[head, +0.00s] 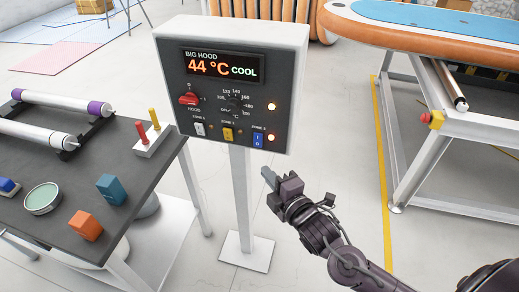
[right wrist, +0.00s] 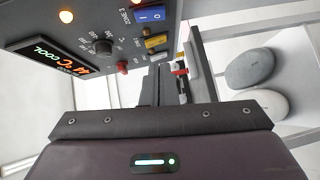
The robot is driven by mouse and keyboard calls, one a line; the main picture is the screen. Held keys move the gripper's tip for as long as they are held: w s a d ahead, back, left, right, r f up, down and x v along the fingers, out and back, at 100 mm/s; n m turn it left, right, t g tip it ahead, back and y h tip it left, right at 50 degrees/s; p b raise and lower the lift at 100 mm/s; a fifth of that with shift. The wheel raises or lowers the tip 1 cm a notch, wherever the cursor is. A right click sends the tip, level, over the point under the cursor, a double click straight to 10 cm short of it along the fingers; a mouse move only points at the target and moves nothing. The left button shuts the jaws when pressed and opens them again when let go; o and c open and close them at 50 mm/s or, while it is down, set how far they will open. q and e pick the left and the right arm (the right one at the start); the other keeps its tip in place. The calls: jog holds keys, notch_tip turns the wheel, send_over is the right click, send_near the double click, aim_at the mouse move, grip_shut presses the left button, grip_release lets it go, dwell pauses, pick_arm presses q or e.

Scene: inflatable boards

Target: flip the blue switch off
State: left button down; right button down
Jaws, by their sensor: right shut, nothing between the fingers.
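The blue rocker switch (head: 258,140) sits at the lower right of the control box's dark front panel (head: 215,125), under the zone 3 label. It is marked I and O. An orange lamp beside it is lit. In the right wrist view the blue switch (right wrist: 151,14) is near the top edge. My right gripper (head: 267,176) is shut and empty, below and slightly right of the switch and apart from it. Its fingers (right wrist: 157,75) also show in the right wrist view. My left gripper is not in view.
A white switch (head: 199,129) and a yellow switch (head: 228,134) are left of the blue one. A red knob (head: 189,99) and dark dial sit above. The display (head: 220,66) reads 44 °C COOL. A dark table (head: 75,200) with small objects stands left; a padded table (head: 430,25) stands right.

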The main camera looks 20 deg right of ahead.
jog(key=p, duration=0.1)
send_near(254, 143)
jog(key=w+a, duration=0.3)
jog(key=a, duration=0.1)
jog(key=w+d, duration=0.1)
jog(key=w+d+p, duration=0.1)
jog(key=w, duration=0.1)
jog(key=shift+d+f, duration=0.2)
jog(key=shift+f, duration=0.2)
jog(key=shift+w+d+f+t+b, duration=0.2)
jog(key=shift+f+t+b, duration=0.15)
jog(key=shift+b, duration=0.35)
jog(key=shift+r, duration=0.3)
